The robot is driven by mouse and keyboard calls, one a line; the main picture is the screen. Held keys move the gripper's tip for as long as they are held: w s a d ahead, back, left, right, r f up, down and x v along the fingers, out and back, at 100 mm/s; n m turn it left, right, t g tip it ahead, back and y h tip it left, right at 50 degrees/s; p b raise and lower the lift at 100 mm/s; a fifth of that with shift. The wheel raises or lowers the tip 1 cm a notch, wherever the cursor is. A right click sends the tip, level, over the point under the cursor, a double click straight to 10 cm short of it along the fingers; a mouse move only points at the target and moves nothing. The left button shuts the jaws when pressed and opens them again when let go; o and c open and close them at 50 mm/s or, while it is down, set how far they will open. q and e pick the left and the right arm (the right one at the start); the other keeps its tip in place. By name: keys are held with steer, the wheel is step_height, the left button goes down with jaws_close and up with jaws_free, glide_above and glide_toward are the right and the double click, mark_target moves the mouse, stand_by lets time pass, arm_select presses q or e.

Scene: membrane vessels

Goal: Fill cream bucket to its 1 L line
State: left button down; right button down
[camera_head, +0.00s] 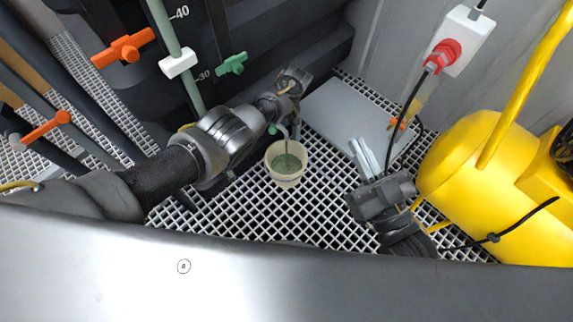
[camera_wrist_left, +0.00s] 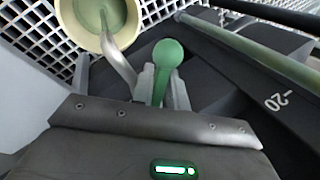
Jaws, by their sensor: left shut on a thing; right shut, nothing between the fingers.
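The cream bucket (camera_head: 270,160) stands upright on the white grating under a grey spout. Murky green liquid (camera_head: 286,165) is in it, and a thin green stream falls into it from the spout. The bucket also shows at the top left of the left wrist view (camera_wrist_left: 68,28), with the stream and the spout (camera_wrist_left: 122,68). No 1 L line is readable on it. My left gripper (camera_head: 283,117) is at the tap above the bucket; in the left wrist view its fingers (camera_wrist_left: 163,88) are shut on the green tap handle (camera_wrist_left: 168,55). My right gripper (camera_head: 365,158) is shut and empty, right of the bucket.
A dark vessel with a green sight tube (camera_head: 190,90) and scale marks stands behind. Orange valve handles (camera_head: 124,50) are at the left. A yellow tank (camera_head: 465,160) and a red-plugged socket box (camera_head: 463,40) are at the right. A grey plate (camera_head: 350,112) lies behind the bucket.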

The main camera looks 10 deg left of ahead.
arm_select(q)
steer(key=a+m+t+p, duration=0.1)
steer(key=m+p, duration=0.2)
steer(key=w+a+m+t+p, duration=0.1)
steer(key=a+m+t+p, duration=0.1)
steer(key=m+p, duration=0.1)
steer(key=a+m+t+h+p, duration=0.1)
steer(key=a+m+p, duration=0.1)
steer(key=m+p, duration=0.2)
steer(key=shift+w+r+m, duration=0.15)
steer(key=shift+w+m, duration=0.05)
steer(key=shift+m, duration=0.5)
steer(key=c, duration=1.4)
jaws_free()
steer(key=shift+s, duration=0.1)
